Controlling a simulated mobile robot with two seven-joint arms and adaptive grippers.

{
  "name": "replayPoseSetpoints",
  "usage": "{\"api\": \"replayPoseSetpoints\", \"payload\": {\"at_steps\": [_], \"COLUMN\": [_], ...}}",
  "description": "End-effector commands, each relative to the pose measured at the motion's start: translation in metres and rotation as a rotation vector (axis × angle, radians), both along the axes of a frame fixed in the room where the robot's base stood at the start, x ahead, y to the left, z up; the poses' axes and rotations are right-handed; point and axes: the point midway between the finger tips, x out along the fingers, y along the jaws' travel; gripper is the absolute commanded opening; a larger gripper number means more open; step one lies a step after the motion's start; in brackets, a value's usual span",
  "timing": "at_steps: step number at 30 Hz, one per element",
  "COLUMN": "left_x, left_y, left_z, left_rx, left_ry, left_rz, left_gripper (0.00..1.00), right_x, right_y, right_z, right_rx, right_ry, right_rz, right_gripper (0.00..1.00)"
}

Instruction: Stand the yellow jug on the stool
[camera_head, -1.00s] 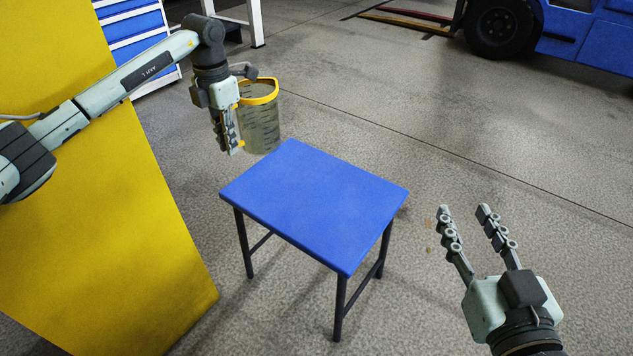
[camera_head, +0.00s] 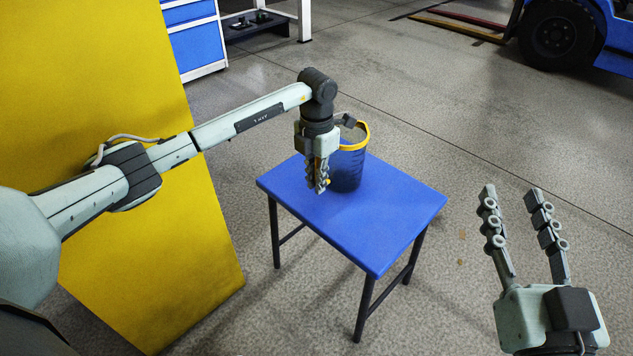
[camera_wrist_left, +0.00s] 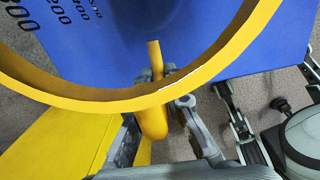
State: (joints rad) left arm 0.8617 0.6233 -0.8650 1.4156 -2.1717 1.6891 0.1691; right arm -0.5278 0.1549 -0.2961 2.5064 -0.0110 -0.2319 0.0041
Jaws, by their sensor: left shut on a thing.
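The clear jug with a yellow rim and handle (camera_head: 350,168) is upright over the rear left part of the blue stool top (camera_head: 385,222). I cannot tell whether its base touches the stool or hangs just above it. My left gripper (camera_head: 319,189) points down at the jug's left side, shut on its yellow handle. In the left wrist view the yellow rim (camera_wrist_left: 112,101) crosses the picture, with the handle (camera_wrist_left: 152,122) between the fingers and blue stool top seen through the jug. My right gripper (camera_head: 512,192) is open and empty, right of the stool.
A large yellow panel (camera_head: 130,190) stands left of the stool, under my left arm. A blue drawer cabinet (camera_head: 194,45) and a blue vehicle (camera_head: 610,40) are at the back. The stool's front and right top is bare. Open grey floor surrounds it.

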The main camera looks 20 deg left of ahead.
Motion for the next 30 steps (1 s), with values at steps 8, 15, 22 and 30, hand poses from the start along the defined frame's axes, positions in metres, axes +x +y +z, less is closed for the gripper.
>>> {"api": "replayPoseSetpoints", "payload": {"at_steps": [8, 15, 22, 30], "left_x": [0.0008, 0.0005, 0.0005, 0.0006], "left_y": [-0.0003, 0.0001, 0.0001, 0.0], "left_z": [-0.0034, -0.0057, -0.0055, -0.0037], "left_rx": [-0.001, -0.001, -0.001, -0.001], "left_ry": [-0.003, -0.002, -0.002, -0.002], "left_rz": [-0.001, -0.001, -0.001, -0.001], "left_gripper": [0.0, 0.13, 0.32, 0.32], "right_x": [-0.0008, -0.0024, -0.0024, -0.002], "right_y": [0.0011, 0.0028, 0.0029, 0.0028], "right_z": [0.0032, 0.008, 0.0078, 0.008], "right_rx": [0.007, 0.018, 0.018, 0.015], "right_ry": [-0.012, -0.035, -0.033, -0.029], "right_rz": [0.003, 0.007, 0.008, 0.007], "right_gripper": [0.4, 0.4, 0.4, 0.4]}}
